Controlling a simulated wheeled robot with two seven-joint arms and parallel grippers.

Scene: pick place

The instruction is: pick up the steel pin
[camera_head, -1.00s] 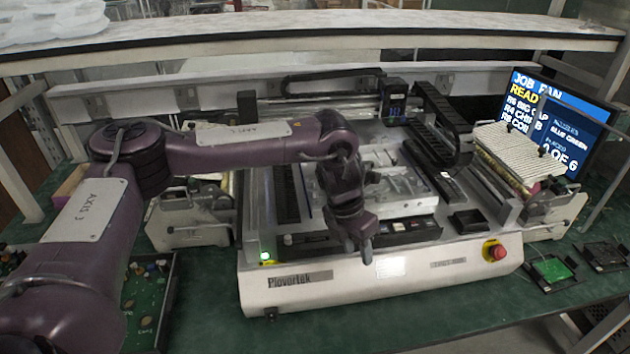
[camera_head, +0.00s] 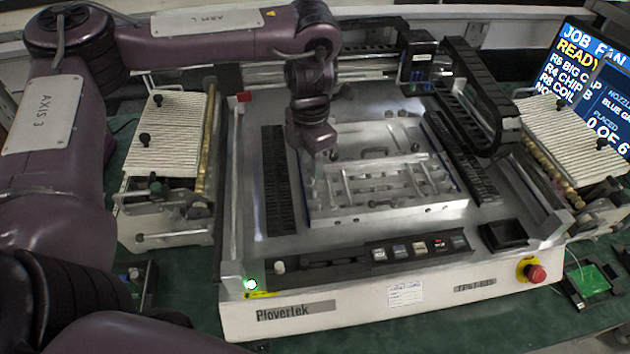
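My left arm comes in from the left, and its gripper (camera_head: 318,155) points down at the left edge of the metal fixture plate (camera_head: 385,208) on the machine bed. The fingertips are small and blend into the pale metal behind them, so I cannot tell whether they are open or hold anything. I cannot make out the steel pin for certain. A small pale peg (camera_head: 279,267) stands at the left end of the machine's front strip, well in front of the gripper. My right gripper is not in view.
The white machine (camera_head: 350,312) fills the middle. A black cable chain (camera_head: 480,95) and a dark head (camera_head: 417,70) stand at the back right. Feeder racks flank it left (camera_head: 170,135) and right (camera_head: 575,145). A black tray (camera_head: 503,235) and red button (camera_head: 535,273) are at front right.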

